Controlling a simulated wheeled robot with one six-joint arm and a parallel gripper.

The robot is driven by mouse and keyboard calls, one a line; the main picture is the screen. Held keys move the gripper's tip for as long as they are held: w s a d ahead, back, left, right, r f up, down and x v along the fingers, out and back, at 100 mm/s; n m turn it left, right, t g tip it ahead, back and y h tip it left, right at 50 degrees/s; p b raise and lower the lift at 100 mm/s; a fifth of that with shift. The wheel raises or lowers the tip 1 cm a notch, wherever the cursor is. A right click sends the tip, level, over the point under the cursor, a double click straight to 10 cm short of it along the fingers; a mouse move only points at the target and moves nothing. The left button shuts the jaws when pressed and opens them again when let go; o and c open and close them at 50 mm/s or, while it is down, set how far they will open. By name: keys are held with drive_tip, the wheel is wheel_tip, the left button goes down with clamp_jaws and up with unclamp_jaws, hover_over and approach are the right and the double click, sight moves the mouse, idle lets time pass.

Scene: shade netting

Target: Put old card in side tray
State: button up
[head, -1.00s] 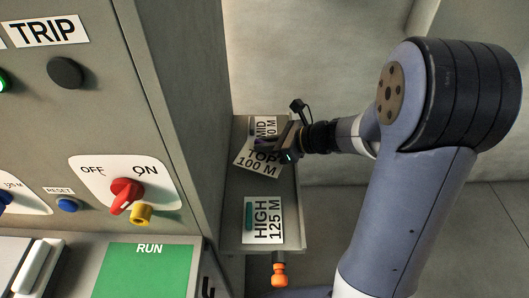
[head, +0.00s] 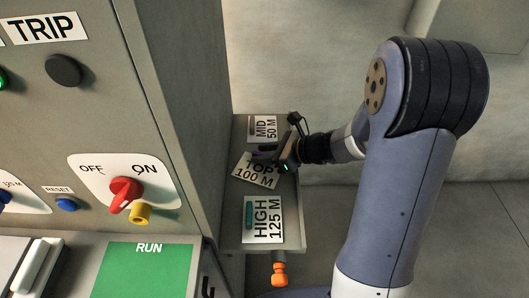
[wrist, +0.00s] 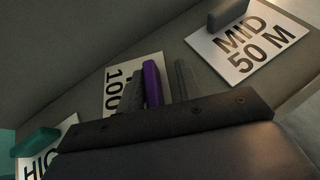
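The TOP 100 M card (head: 243,177), white with black print, lies tilted over the grey side tray (head: 232,205), between two other cards. In the wrist view, the card (wrist: 118,76) has a purple grip (wrist: 152,84) standing between my fingers. My gripper (head: 277,157) is at the card from the right. In the wrist view, my gripper (wrist: 160,84) looks open: the purple grip is close to the left finger, with a gap to the right finger. Part of the card is hidden by my gripper. I cannot tell whether it lies fully flat.
The MID 50 M card (head: 262,124) lies at the tray's far end, and the HIGH 125 M card (head: 270,205), with a teal grip (head: 249,214), at its near end. An orange-tipped knob (head: 279,274) sits below the tray. The cabinet (head: 190,110) bounds the left.

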drive_tip(key=shift+r+p, duration=0.25)
drive_tip(key=shift+p, duration=0.05)
drive_tip(key=v, duration=1.2)
